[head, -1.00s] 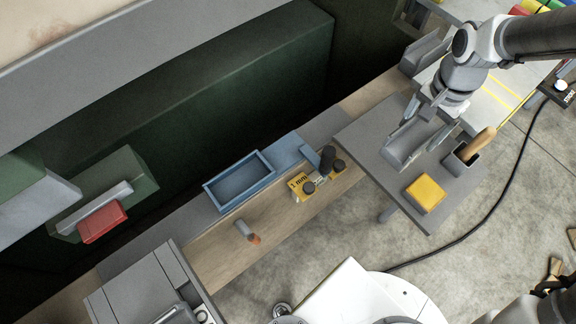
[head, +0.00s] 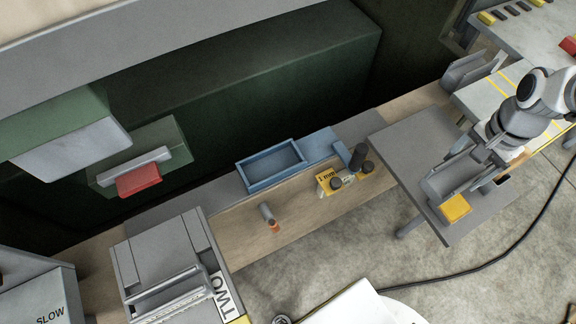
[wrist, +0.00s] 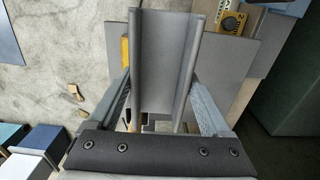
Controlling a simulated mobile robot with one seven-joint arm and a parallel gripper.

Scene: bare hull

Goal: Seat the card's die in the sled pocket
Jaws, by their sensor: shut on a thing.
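My gripper (head: 487,168) is shut on a grey open channel (head: 446,181), over the grey side table at the right. In the wrist view the channel (wrist: 163,62) lies between my two fingers (wrist: 160,105), its walls against or very near them. Whether it is clear of the table I cannot tell. A yellow block labelled "1 mm" (head: 326,181) sits on the wooden bench with dark round pieces (head: 367,166) beside it. A yellow block marked "2" (wrist: 232,22) shows in the wrist view. I cannot tell which part is the sled pocket.
A blue tray (head: 245,176) stands on the bench, with a small orange-tipped cylinder (head: 268,216) in front. A yellow pad (head: 456,208) lies on the grey table (head: 403,150) close to the channel. A black cable (head: 480,262) crosses the floor. A red handle (head: 139,181) juts from the wall.

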